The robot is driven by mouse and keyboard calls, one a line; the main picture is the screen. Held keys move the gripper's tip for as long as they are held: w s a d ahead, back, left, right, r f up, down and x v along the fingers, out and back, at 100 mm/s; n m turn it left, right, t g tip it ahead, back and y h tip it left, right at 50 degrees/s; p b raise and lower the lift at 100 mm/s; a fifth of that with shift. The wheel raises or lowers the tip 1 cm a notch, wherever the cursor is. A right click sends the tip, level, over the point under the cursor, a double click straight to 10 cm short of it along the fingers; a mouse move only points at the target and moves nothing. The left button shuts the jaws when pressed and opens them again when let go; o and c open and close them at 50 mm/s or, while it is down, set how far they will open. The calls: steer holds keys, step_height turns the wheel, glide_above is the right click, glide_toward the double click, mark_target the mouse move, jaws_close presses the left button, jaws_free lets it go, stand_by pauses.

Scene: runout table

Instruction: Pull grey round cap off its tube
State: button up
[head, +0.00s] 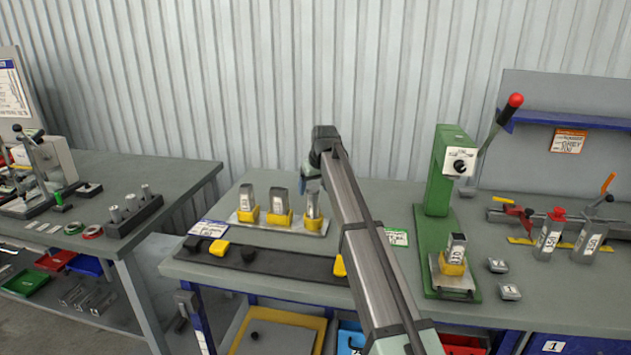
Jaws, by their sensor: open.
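Three grey tubes stand upright in yellow holders on a pale plate (243,223) on the left part of the table: a left tube (248,194), a middle tube (279,199) and a right tube (313,207). The left and middle tubes have flat-sided grey tops. My gripper (311,184) points down over the right tube, with its open jaws at the top of that tube. The gripper largely hides this top, so I cannot tell the round grey cap apart from the jaws, nor whether they touch it.
A black strip (285,265) along the front edge holds a yellow piece (219,247) and a dark piece (248,254). A green lever press (441,175) stands right of my arm.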

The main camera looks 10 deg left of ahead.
mark_target(314, 188)
steer(key=shift+f, duration=0.1)
jaws_close()
stand_by(1.2)
steer(key=shift+r, duration=2.5)
stand_by(1.4)
